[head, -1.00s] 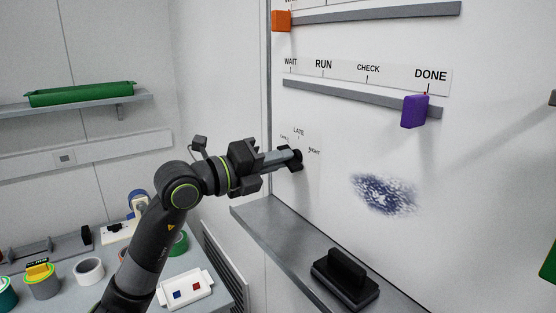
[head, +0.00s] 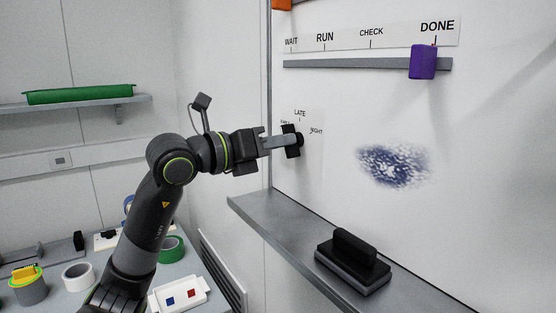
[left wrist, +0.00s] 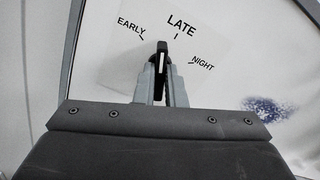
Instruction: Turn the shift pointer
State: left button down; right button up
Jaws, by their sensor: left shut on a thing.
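The shift pointer (left wrist: 161,60) is a black knob with a white line, on a pale dial plate (left wrist: 112,72) marked EARLY, LATE and NIGHT. In the left wrist view its white line points nearly straight up, between the EARLY and LATE ticks. My left gripper (left wrist: 161,78) is shut on the pointer, one grey finger on each side. In the head view my left gripper (head: 288,141) reaches from the left to the black pointer (head: 293,141) on the white board, and its fingers partly hide it. My right gripper is in neither view.
A grey ledge (head: 262,217) with a black eraser (head: 352,262) runs below the dial. Above is a slider rail (head: 340,64) with a purple slider (head: 422,62) under DONE. A blue smudge (head: 393,167) marks the board. A table (head: 205,262) stands lower left.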

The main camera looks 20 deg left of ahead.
pick_arm(q)
jog(key=shift+r+m+b, duration=0.1)
jog(key=shift+m+b, duration=1.7)
jog(key=shift+m, duration=0.4)
jog(key=c, duration=1.5)
grip_release()
jog(key=shift+d, duration=0.1)
